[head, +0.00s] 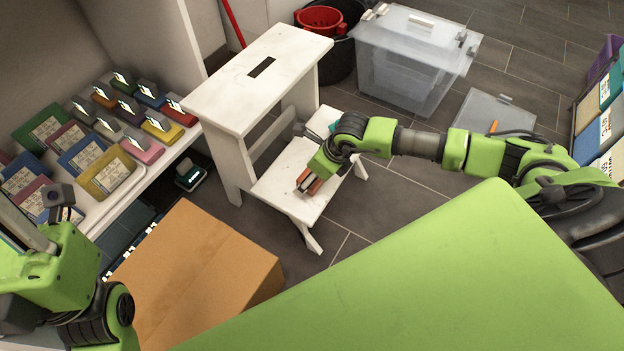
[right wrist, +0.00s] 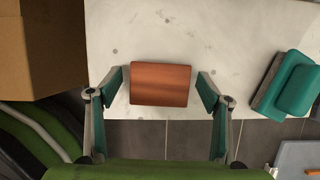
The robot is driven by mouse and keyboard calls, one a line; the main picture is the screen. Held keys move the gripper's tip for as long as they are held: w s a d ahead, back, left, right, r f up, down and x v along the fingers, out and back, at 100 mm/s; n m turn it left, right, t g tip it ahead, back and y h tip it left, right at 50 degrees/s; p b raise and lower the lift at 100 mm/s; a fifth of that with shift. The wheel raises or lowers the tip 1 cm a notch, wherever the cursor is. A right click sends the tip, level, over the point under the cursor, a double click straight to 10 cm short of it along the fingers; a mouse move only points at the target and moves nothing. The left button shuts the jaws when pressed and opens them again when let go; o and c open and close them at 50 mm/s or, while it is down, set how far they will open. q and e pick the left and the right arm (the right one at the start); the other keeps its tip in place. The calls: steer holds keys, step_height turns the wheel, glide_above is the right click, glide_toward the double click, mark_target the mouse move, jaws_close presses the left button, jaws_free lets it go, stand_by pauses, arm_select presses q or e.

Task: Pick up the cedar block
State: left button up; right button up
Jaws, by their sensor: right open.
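The cedar block (right wrist: 160,85) is a reddish-brown block lying on the lower step of the white step stool (head: 275,190). In the head view the block (head: 314,187) is partly covered by my right gripper (head: 308,181). In the right wrist view my right gripper (right wrist: 162,87) is open, with one fingertip on each side of the block. A narrow gap shows at both sides, so the fingers look apart from it. My left gripper (head: 62,202) is at the left edge of the head view, far from the block; its fingers are not clear.
A teal and grey object (right wrist: 290,85) lies on the step to the right of the block. A cardboard box (head: 200,265) stands left of the stool. A clear plastic bin (head: 410,60) stands behind. Shelves with colourful cases (head: 105,180) line the left.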

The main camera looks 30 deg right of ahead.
steer(key=c, duration=1.2)
steer(key=shift+c, duration=0.2)
steer(key=shift+r, duration=0.15)
